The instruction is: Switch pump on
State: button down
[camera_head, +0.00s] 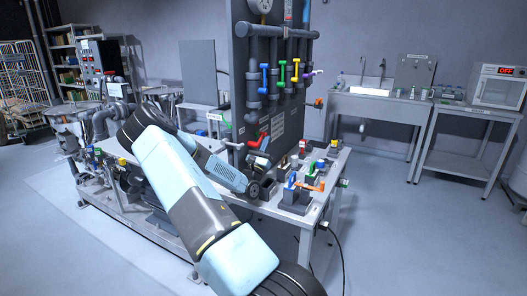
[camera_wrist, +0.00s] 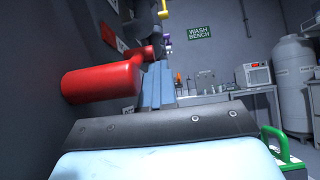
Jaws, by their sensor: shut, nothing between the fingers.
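A red lever handle (camera_head: 262,139) sits low on the front of the dark upright panel in the head view. In the wrist view a thick red handle (camera_wrist: 100,82) is close on the left, its red end reaching the fingers' edge; I cannot tell if they touch. My gripper (camera_wrist: 157,86) shows there as blue-grey fingers, shut and empty. In the head view my wrist is just below the red lever, and the fingertips are hard to make out. No label marks a pump switch; I cannot tell which control it is.
Blue, green, yellow and purple valve handles line the pipes on the panel (camera_head: 242,75). The bench (camera_head: 325,205) below holds several small coloured switches and an orange lever (camera_head: 311,187). Pipework crowds the left. A wash bench (camera_head: 372,106) stands behind; floor at right is clear.

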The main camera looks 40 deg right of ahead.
jog(key=shift+w+a+r+t, duration=0.2)
jog(key=shift+w+t, duration=0.1)
jog(key=shift+w, duration=0.4)
dwell(1.1)
jog(key=s+v, duration=0.1)
jog(key=v, duration=1.3)
jog(key=shift+d, duration=0.2)
jog(key=shift+g, duration=0.5)
